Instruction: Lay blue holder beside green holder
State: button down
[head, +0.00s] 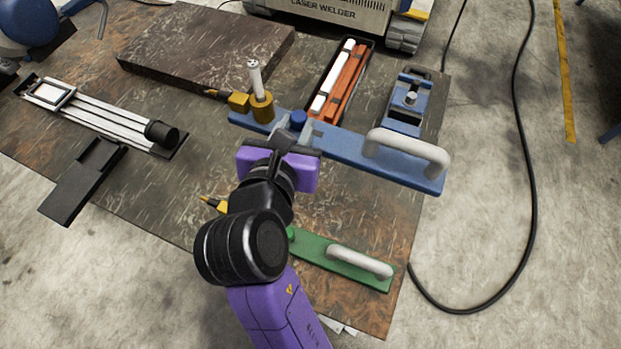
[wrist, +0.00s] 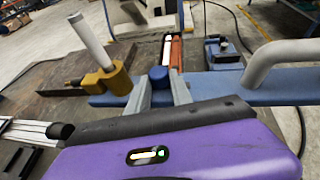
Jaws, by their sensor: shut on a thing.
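The blue holder (head: 342,147) is a long flat blue bar with a white handle at its right end and a brass clamp at its left end. My gripper (head: 297,130) is shut on its middle, around the blue knob, and the bar seems to be held above the table. In the wrist view the two fingers of my gripper (wrist: 157,90) sit either side of the knob on the blue holder (wrist: 215,92). The green holder (head: 318,254), with a similar white handle, lies near the table's front right edge, its left end hidden by my arm.
The dark table (head: 165,195) also bears a thick dark plate (head: 205,45), a tray of orange and white bars (head: 342,82), a blue clamp block (head: 408,102) and a white rail device (head: 105,118). Bare surface shows between the two holders.

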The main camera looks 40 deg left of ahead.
notch_tip(320, 180, down, 17)
jog(key=shift+f+b, duration=0.15)
jog(key=shift+b, duration=0.85)
jog(key=shift+f, duration=0.85)
jog(key=c, duration=1.1)
grip_release()
jog(key=shift+s+d+f, duration=0.15)
jog(key=shift+d+f, duration=0.05)
jog(key=shift+f, duration=0.1)
jog(key=shift+c, duration=0.2)
jog(key=shift+a+r, duration=0.1)
jog(key=shift+r, duration=0.45)
jog(key=v, duration=0.8)
jog(key=r+v, duration=0.1)
jog(key=v, duration=0.3)
jog(key=shift+a, duration=0.1)
